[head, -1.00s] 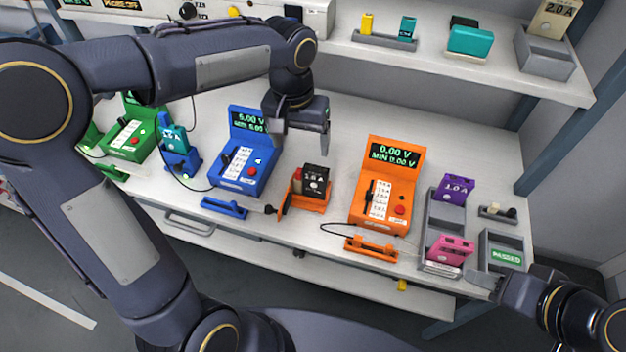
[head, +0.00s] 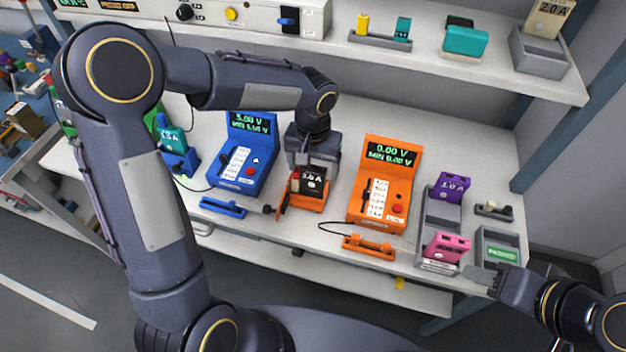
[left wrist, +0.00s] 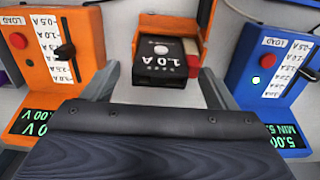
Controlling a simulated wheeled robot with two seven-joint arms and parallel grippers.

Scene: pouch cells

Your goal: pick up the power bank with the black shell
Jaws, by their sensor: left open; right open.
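The black-shelled power bank (head: 313,183), marked 1.0 A, stands in an orange cradle (head: 300,205) between the blue and orange testers. It also shows in the left wrist view (left wrist: 160,64), with a red part beside it. My left gripper (head: 312,170) is open, right above and around the upper part of the power bank in the head view. In the left wrist view its two fingers (left wrist: 158,88) stand apart on either side of the black shell's near end; contact is not visible. My right gripper (head: 485,278) is open and empty near the table's front right corner.
The blue tester (head: 243,165) reads 5.00 V and the orange tester (head: 380,190) reads 0.00 V. Purple (head: 452,188) and pink (head: 446,247) power banks stand in a grey rack at right, beside a tray marked PASSED (head: 500,255). A teal power bank (head: 172,139) stands left. A shelf (head: 400,58) runs behind.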

